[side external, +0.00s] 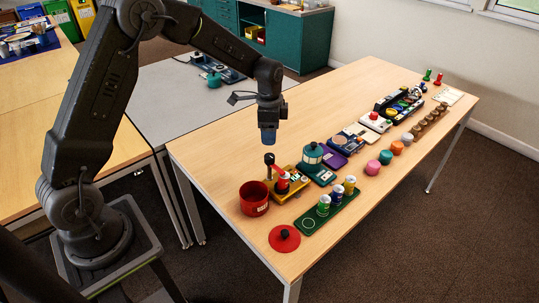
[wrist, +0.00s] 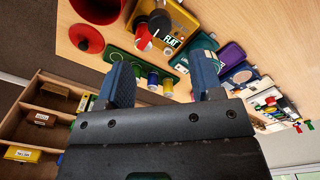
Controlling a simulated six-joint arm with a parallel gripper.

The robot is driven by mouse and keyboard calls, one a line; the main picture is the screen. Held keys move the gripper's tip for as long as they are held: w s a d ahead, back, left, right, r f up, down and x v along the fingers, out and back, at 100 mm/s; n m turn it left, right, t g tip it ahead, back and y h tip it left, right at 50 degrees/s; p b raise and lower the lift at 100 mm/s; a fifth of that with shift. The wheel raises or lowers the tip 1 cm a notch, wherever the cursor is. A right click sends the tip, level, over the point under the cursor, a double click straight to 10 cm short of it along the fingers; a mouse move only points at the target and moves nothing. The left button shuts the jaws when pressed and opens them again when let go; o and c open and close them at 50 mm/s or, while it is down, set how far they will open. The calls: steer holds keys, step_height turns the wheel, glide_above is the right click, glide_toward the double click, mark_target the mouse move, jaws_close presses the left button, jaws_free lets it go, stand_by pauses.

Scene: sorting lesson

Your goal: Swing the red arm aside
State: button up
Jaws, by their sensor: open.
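A yellow device (side external: 292,187) stands near the front left of the table, with a small red arm (side external: 281,172) and a black-knobbed post on it. The wrist view shows the yellow device (wrist: 182,17) with a "FLAT" label, and the red arm (wrist: 145,38) with a pale tip beside a dark round knob. My gripper (side external: 268,139) hangs above the table, higher than the device and clear of it. In the wrist view its two blue fingers (wrist: 162,80) are wide apart with nothing held between them.
A red pot (side external: 254,198) and a red lid (side external: 284,238) are left of and in front of the device. A green tray (side external: 327,210) with several small cans lies in front. A teal lantern-like device (side external: 313,157) stands just right. Bare wood lies behind the device.

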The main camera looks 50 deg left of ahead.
mark_target(269, 156)
step_height(269, 156, down, 9)
stand_by(0.3)
steer(key=shift+c, duration=0.2)
steer(key=c, duration=0.9)
